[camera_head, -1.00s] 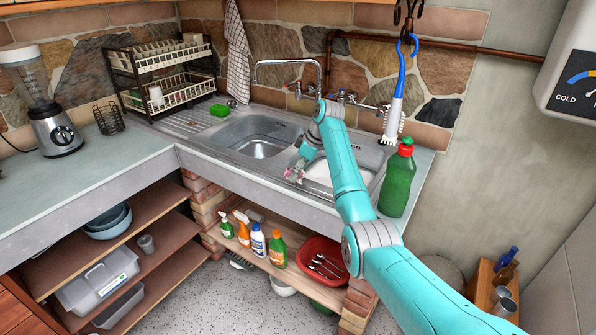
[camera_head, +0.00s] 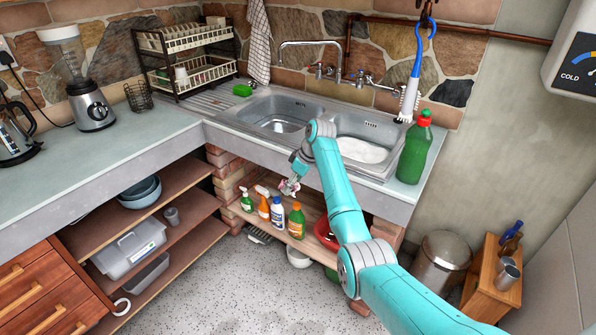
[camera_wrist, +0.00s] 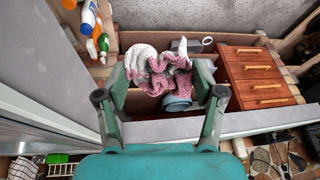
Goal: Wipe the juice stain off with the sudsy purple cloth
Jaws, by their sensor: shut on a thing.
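The cloth (camera_wrist: 160,72) is a crumpled purple-pink piece with white suds over part of it. My gripper (camera_wrist: 160,80) is shut on it, with a green finger on each side. In the head view my gripper (camera_head: 291,183) is in front of the counter edge, by the sink's left bowl, above the bottle shelf. The cloth shows there only as a small pink and white patch (camera_head: 288,188). No juice stain can be made out in either view.
A blender (camera_head: 90,100) and kettle (camera_head: 15,135) stand left; the counter (camera_head: 130,150) between is largely clear.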

